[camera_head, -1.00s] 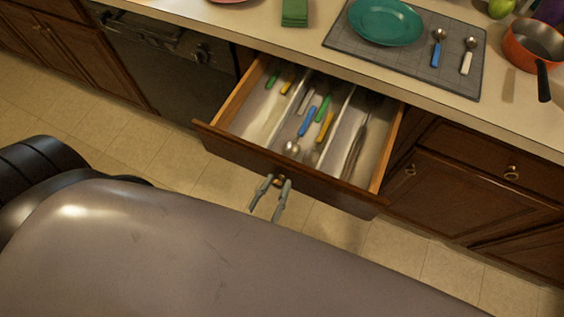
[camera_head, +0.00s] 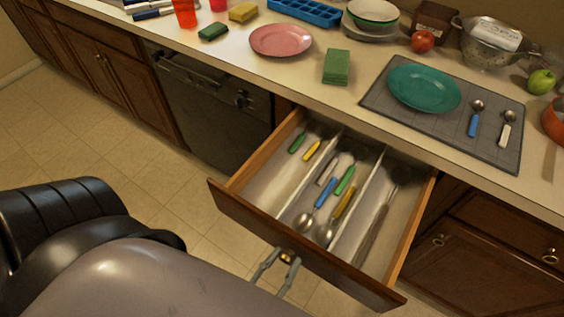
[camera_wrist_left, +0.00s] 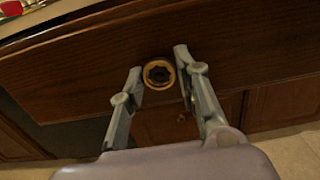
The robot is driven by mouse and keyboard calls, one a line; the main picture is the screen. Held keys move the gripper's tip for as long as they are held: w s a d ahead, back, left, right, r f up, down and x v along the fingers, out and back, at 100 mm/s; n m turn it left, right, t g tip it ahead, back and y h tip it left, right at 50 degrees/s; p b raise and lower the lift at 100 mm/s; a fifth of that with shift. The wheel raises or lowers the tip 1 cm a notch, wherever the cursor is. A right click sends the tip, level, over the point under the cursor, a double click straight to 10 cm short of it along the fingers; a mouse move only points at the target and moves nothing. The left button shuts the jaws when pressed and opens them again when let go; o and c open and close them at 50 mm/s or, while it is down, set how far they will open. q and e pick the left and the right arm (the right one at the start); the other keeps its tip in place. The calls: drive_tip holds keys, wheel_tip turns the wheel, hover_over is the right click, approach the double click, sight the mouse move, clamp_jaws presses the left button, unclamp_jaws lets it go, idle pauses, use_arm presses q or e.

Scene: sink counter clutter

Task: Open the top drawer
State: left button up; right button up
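The top drawer (camera_head: 300,247) is pulled well out from under the counter, with its dark wooden front facing me. It has light dividers, and several spoons and other utensils with coloured handles lie inside. Its round brass knob (camera_head: 287,256) also shows in the left wrist view (camera_wrist_left: 158,74). My left gripper (camera_head: 280,262) is at the drawer front. In the left wrist view its two fingers (camera_wrist_left: 159,72) stand apart, one on each side of the knob, with small gaps visible. My right gripper is not in view.
The counter holds a pink plate (camera_head: 281,40), a green sponge stack (camera_head: 337,67), a grey mat (camera_head: 490,142) with a teal plate (camera_head: 424,88) and two spoons, and a colander (camera_head: 487,45). A dishwasher (camera_head: 215,105) is left of the drawer. Floor (camera_head: 90,150) is free at left.

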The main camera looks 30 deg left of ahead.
use_arm(q)
drive_tip(key=o, duration=0.3)
drive_tip(key=s, duration=1.2)
drive_tip(key=shift+a, duration=0.2)
